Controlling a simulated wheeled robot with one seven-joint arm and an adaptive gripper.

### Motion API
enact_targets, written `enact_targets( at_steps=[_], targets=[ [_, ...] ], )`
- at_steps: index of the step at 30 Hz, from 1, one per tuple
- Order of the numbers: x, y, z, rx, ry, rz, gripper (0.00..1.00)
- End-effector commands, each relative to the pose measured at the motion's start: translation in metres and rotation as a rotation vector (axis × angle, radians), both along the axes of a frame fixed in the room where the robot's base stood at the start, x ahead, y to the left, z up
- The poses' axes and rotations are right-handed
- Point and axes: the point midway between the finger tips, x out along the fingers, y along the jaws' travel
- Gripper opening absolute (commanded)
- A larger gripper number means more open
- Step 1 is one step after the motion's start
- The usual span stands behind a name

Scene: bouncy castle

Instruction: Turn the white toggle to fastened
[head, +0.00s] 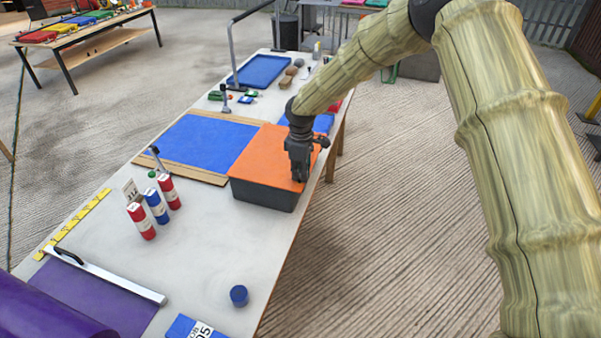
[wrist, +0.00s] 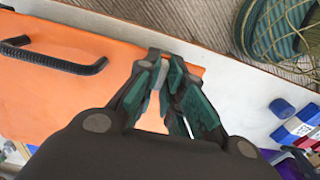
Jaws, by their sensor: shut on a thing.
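The orange lid (head: 275,148) lies on a dark grey box (head: 262,194) near the right edge of the long table. My gripper (head: 300,178) points down at the lid's right edge. In the wrist view the fingertips (wrist: 162,62) are close together at the edge of the orange lid (wrist: 60,85). A small pale piece, apparently the white toggle (wrist: 157,76), shows between them. The fingers hide most of it, so I cannot tell which way it is turned. In the head view the toggle is hidden behind my gripper.
A black handle (wrist: 60,58) stands up from the lid. A blue mat (head: 205,140) lies left of the box. Red and blue cylinders (head: 155,205) stand nearer, and a blue cap (head: 239,295) sits near the table's front right edge. The tabletop between them is clear.

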Motion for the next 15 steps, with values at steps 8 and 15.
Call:
enact_targets(
  at_steps=[8,15],
  targets=[
    [-0.0001,-0.0002,-0.0003,-0.001,0.000,0.001,0.31],
    [0.0003,0.0002,0.0027,0.000,-0.001,0.000,0.31]
  ],
)
